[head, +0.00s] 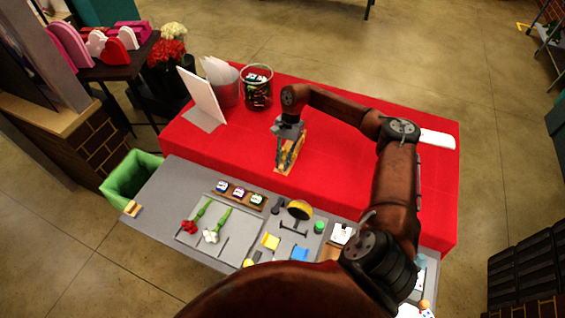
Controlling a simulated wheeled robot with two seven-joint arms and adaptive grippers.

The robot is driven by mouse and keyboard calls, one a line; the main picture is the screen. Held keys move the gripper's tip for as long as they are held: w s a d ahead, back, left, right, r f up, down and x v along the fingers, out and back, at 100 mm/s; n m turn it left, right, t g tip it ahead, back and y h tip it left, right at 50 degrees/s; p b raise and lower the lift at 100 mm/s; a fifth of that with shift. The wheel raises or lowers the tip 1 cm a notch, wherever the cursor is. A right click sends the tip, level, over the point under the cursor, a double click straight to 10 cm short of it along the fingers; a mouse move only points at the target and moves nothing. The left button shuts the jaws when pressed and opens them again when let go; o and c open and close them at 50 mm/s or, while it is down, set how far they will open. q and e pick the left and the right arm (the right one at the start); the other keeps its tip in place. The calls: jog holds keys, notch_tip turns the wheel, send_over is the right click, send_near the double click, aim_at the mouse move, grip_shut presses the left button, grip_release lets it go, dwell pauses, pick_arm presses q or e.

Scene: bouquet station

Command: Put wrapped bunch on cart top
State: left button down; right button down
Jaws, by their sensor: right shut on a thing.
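My right arm reaches in from the lower right, and its gripper (287,146) points down over the red table. It is shut on a small tan thing (284,170), which looks like the wrapped bunch in brown paper. The fingers cover much of it, and no blooms show clearly. I cannot tell whether its lower end touches the red cloth. I cannot make out the cart top for sure in this view. My left gripper is not in view.
On the red table (230,152) stand a white board (203,95), a dark bucket (257,92) and a white item (437,139). The grey worktop holds a red flower (189,227), a white flower (211,236) and small tools. A green bin (130,180) stands left. The table's right side is mostly clear.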

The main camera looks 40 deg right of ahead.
dwell(0.3)
jog(key=c, duration=1.9)
grip_release()
jog(key=shift+o, duration=0.5)
jog(key=o, duration=0.3)
jog(key=shift+o, duration=0.2)
notch_tip(320, 180, up, 7)
jog(key=p, duration=0.2)
jog(key=shift+a, duration=0.1)
